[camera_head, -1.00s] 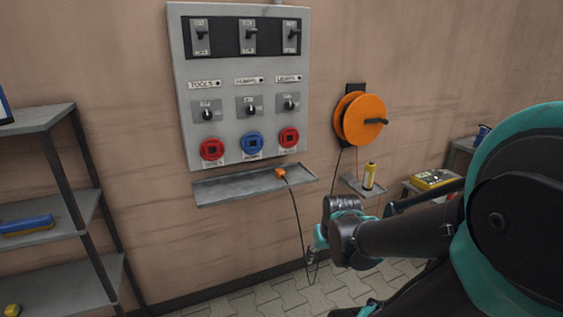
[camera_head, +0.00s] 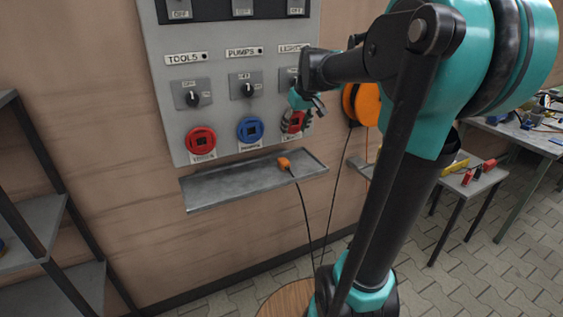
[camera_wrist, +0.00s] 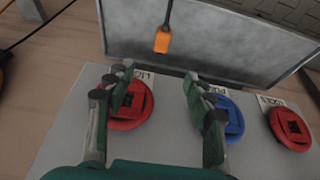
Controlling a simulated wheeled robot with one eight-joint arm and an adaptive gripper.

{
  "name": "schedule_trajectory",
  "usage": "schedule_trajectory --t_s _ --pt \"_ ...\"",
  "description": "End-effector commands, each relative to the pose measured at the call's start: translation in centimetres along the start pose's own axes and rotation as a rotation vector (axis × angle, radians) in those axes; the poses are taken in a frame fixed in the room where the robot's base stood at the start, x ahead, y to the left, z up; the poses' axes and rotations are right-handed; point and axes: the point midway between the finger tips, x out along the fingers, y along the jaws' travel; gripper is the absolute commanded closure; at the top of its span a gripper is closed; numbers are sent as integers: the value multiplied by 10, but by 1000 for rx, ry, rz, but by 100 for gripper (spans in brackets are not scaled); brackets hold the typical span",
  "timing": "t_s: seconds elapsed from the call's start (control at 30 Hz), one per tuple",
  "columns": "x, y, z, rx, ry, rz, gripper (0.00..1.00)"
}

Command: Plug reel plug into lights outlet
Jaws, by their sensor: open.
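The orange reel plug (camera_head: 284,163) lies on the grey metal shelf (camera_head: 225,187) under the wall panel, its dark cable hanging over the front edge. In the wrist view the plug (camera_wrist: 162,42) lies beyond my fingertips, untouched. The red lights outlet (camera_head: 293,122) is the rightmost on the panel, partly covered by my gripper (camera_head: 305,106). In the wrist view the lights outlet (camera_wrist: 130,112) shows by the left finger. My gripper (camera_wrist: 160,92) is open and empty in front of the panel, its fingers apart.
The blue pumps outlet (camera_head: 250,130) and red tools outlet (camera_head: 201,141) sit left of the lights outlet. Knobs and switches stand above. The orange reel (camera_head: 366,103) hangs right of the panel. A rack (camera_head: 35,240) stands left; tables (camera_head: 525,135) stand right.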

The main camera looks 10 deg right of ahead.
Motion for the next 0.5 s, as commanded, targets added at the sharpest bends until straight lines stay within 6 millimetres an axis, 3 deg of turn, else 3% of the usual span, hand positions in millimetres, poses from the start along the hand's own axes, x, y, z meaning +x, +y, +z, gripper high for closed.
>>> schedule_trajectory --t_s 0.27,0.5 --pt "5 0 0 0 0 0 47" --pt "46 0 0 -1 0 0 47"
